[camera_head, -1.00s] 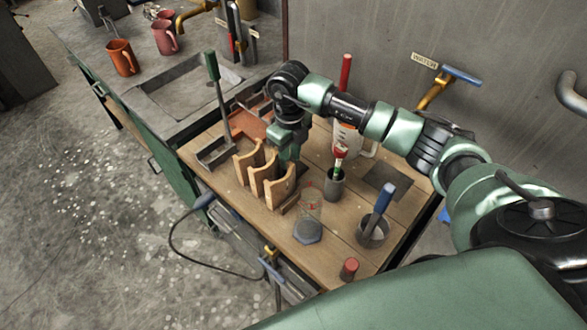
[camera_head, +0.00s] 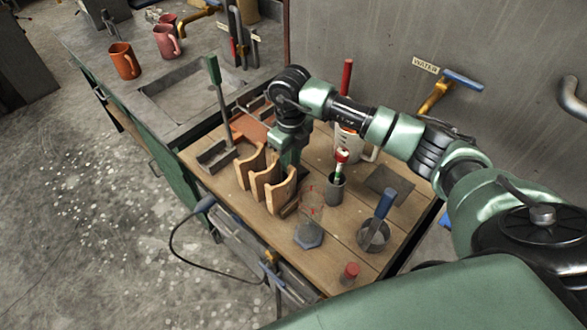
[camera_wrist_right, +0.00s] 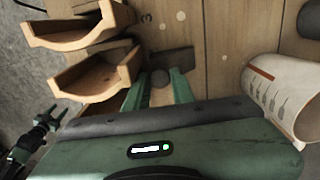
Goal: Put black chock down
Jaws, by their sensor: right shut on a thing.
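My right gripper (camera_head: 291,160) points down at the wooden worktop, just behind a row of curved wooden cradles (camera_head: 281,191). In the right wrist view the fingers of my right gripper (camera_wrist_right: 159,88) are closed on a small dark piece, which I take as the black chock (camera_wrist_right: 160,78). It is low over or on the worktop; I cannot tell which. The cradles block most of the fingertips and the chock in the head view.
A white measuring jug (camera_wrist_right: 277,97) stands to the right of the gripper. A dark cup (camera_head: 336,190) with a red-topped tool, a grey pot (camera_head: 374,238) and a blue-grey hexagonal pad (camera_head: 308,236) are nearby. A metal tray (camera_head: 217,155) lies left.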

